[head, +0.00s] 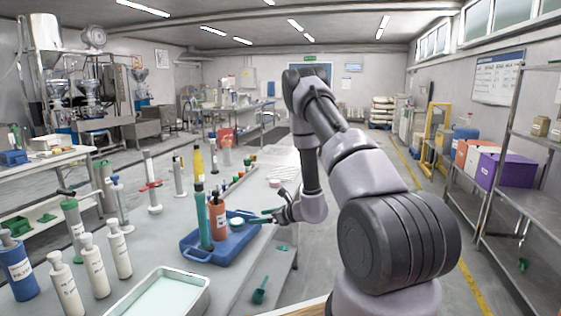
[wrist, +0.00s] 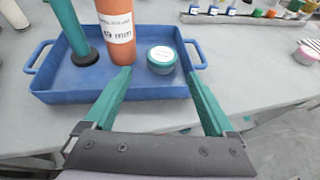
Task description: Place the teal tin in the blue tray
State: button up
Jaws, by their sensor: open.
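The teal tin (wrist: 161,60), small and round with a pale lid, sits upright inside the blue tray (wrist: 110,94), near the tray's front right. In the head view the tin (head: 237,223) shows by the right end of the tray (head: 197,257). My gripper (wrist: 159,74) is open, its two green fingers apart and reaching over the tray's front wall. The tin is just beyond and between the fingertips; I see no grip on it. In the head view my gripper (head: 257,218) comes in from the right.
An orange bottle (wrist: 117,30) with a white label and a tall teal cylinder (wrist: 70,25) stand in the tray, left of the tin. White bottles (head: 92,262) and a pale basin (head: 160,296) are on the bench nearer.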

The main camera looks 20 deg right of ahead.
jog(key=s+a+r+n+g+y, duration=0.1)
jog(key=s+a+r+n+g, duration=0.2)
jog(key=r, duration=0.6)
jog(key=s+a+r+n+g+y, duration=0.1)
jog(key=s+a+r+n, duration=0.4)
jog(key=r, duration=0.4)
jog(key=s+a+r+n+g+y, duration=0.1)
jog(key=s+a+r+n+g, duration=0.3)
jog(key=r, duration=0.6)
jog(key=s+d+r+n+t+h, duration=0.1)
jog(key=s+d+r+n+h, duration=0.2)
jog(key=s, duration=0.4)
jog(key=s+d+r+n+t+h, duration=0.2)
jog(key=s+d+r+n+h, duration=0.1)
jog(key=s, duration=0.5)
jog(key=s+d+r+n+t+h, duration=0.1)
jog(key=s+d+r+n+h, duration=0.2)
jog(key=s+d+r+n, duration=0.2)
jog(key=s+r, duration=0.2)
jog(key=shift+s+d+n+t+h, duration=0.2)
jog(key=shift+s+n+t+h, duration=0.15)
jog(key=shift+n+t+h, duration=0.05)
